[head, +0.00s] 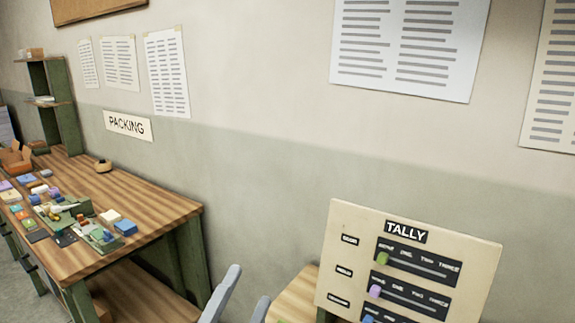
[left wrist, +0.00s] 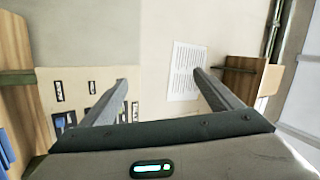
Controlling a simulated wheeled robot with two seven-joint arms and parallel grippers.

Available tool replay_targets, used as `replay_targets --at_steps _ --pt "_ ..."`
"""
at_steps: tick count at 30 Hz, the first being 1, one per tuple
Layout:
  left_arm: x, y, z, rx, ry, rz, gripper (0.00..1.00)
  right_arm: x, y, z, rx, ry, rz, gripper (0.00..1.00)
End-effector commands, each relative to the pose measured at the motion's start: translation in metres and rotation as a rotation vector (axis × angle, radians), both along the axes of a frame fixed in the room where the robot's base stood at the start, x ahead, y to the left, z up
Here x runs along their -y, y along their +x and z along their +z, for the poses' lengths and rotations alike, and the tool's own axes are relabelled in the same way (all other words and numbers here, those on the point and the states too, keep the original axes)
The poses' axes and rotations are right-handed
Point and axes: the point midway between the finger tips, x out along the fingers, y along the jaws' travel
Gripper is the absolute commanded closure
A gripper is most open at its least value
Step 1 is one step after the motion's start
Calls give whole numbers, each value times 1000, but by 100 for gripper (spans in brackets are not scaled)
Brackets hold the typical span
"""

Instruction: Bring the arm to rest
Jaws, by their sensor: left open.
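My left gripper (head: 249,284) shows at the bottom of the head view as two grey fingers, spread apart with nothing between them. It is to the left of the tally board (head: 340,235). In the left wrist view the same open fingers (left wrist: 160,77) point toward the wall, and nothing touches them. The tally board also shows there, behind the left finger (left wrist: 75,85). My right gripper is in neither view.
The tally board has a green knob (head: 383,259), a purple knob (head: 375,291) and a partly cut-off blue knob (head: 368,319). A wooden packing table (head: 160,205) at the left carries several small items and a tape roll (head: 103,166). Sheets hang on the wall.

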Motion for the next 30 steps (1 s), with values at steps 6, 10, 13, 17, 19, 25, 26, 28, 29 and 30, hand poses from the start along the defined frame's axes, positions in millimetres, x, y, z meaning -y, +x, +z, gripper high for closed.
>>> replay_targets --at_steps 6,10,13,17,19,25,26,28,29,30 --pt "-67 -3 -86 -393 -253 166 15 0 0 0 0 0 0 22" --pt "-96 -22 -142 -616 -384 260 15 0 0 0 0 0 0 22" --pt "-114 -45 -183 -779 -474 333 15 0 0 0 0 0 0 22" --pt "-132 -84 -233 -987 -580 426 15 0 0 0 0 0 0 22" --pt "-138 -109 -257 -1097 -632 474 15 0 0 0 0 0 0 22" --pt "-148 -183 -309 -1372 -748 604 15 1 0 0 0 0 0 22" --pt "-149 -193 -314 -1405 -760 620 15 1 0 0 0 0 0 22" --pt "-149 -214 -324 -1475 -785 653 15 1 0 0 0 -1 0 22" --pt "-149 -223 -327 -1503 -794 667 15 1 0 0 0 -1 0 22" --pt "-150 -233 -331 -1534 -804 683 15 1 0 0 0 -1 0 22"
